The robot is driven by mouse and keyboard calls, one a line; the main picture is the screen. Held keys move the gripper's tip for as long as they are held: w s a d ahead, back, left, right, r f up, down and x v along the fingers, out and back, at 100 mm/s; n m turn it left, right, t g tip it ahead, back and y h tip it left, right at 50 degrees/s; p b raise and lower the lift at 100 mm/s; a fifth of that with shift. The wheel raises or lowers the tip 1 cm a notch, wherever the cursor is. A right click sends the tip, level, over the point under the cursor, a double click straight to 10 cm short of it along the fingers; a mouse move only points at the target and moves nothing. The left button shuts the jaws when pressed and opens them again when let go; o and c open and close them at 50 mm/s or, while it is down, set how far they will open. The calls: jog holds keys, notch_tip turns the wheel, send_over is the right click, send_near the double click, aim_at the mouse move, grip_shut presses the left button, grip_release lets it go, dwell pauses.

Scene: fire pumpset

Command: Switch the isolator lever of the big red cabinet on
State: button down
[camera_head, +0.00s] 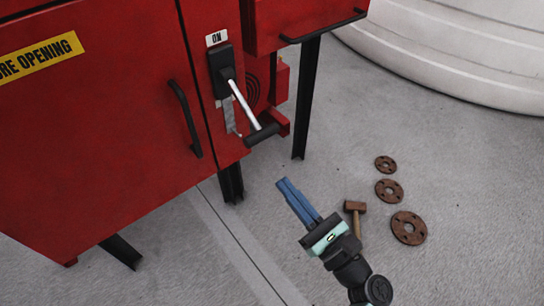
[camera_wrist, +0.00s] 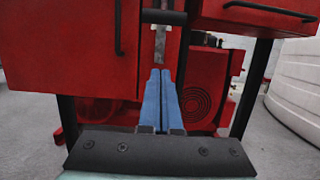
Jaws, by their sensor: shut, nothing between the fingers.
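The big red cabinet (camera_head: 100,120) fills the left of the head view. Its isolator lever (camera_head: 243,103) has a black base, a silver rod and a black grip (camera_head: 262,134). The rod slants down and outward from the base, below a label reading "ON" (camera_head: 216,38). In the wrist view the lever's black grip (camera_wrist: 164,17) is at the top centre. My gripper (camera_head: 286,184) has blue fingers pressed together with nothing between them. It is below and slightly right of the grip in the head view, apart from it. The blue fingers (camera_wrist: 163,72) point toward the cabinet in the wrist view.
A black door handle (camera_head: 185,118) stands left of the lever. A second red box (camera_head: 300,18) with a black rail is at upper right, on dark legs (camera_head: 307,98). A hammer (camera_head: 355,215) and rusty flanges (camera_head: 408,228) lie on the floor. A white tank (camera_head: 460,45) stands behind.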

aim_at(248, 112)
jog(key=b+x, duration=0.2)
jog(key=x, duration=0.8)
jog(key=s+r, duration=0.1)
jog(key=s+d+r, duration=0.1)
jog(key=r, duration=0.1)
jog(key=shift+d+r, duration=0.1)
jog(key=shift+d, duration=0.1)
jog(key=shift+r+p, duration=0.15)
jog(key=shift+p, duration=0.2)
jog(key=shift+s+d+r+p, duration=0.15)
jog(key=shift+s+r+p, duration=0.1)
jog(key=shift+p, duration=0.9)
